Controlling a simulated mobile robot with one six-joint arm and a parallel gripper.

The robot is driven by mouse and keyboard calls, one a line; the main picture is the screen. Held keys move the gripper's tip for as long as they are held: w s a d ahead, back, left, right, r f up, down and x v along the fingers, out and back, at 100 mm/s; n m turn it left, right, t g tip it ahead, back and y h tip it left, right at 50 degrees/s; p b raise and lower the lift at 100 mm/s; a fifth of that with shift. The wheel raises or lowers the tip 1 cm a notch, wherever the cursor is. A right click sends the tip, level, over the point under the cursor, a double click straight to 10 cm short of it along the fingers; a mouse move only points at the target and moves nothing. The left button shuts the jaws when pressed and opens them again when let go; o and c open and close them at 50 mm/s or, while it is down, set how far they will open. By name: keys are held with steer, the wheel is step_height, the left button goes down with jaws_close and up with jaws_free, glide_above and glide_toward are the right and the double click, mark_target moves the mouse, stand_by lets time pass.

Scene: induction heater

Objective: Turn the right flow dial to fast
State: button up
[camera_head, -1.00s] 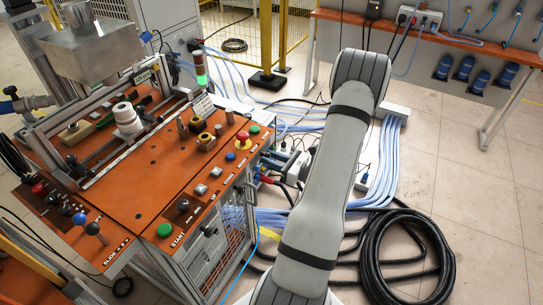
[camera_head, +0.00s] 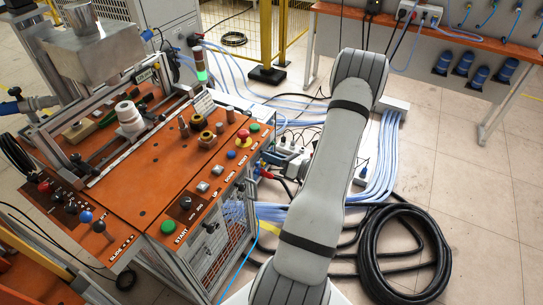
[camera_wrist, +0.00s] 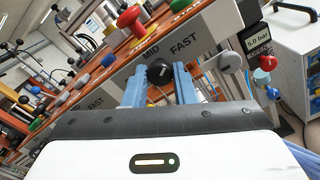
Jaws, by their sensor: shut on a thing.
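In the wrist view my gripper (camera_wrist: 160,80) has two blue fingers, one on each side of a round black dial (camera_wrist: 159,71). They are shut on it. The dial sits on the side panel of the orange machine, below the printed words MID (camera_wrist: 151,52) and FAST (camera_wrist: 183,44). A light mark shows on the dial's face, but its exact setting is hard to read. A second FAST label (camera_wrist: 95,103) is farther left on the panel.
A grey round knob (camera_wrist: 230,62) is just right of my fingers, beside a 5.0 bar display (camera_wrist: 258,43). A red mushroom button (camera_wrist: 129,17) is above. In the head view, a black hose coil (camera_head: 405,250) and pale blue hoses (camera_head: 384,150) lie on the floor.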

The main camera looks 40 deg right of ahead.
steer(key=o, duration=1)
steer(key=b+v, duration=0.1)
steer(key=v, duration=0.7)
steer(key=shift+w+a, duration=0.1)
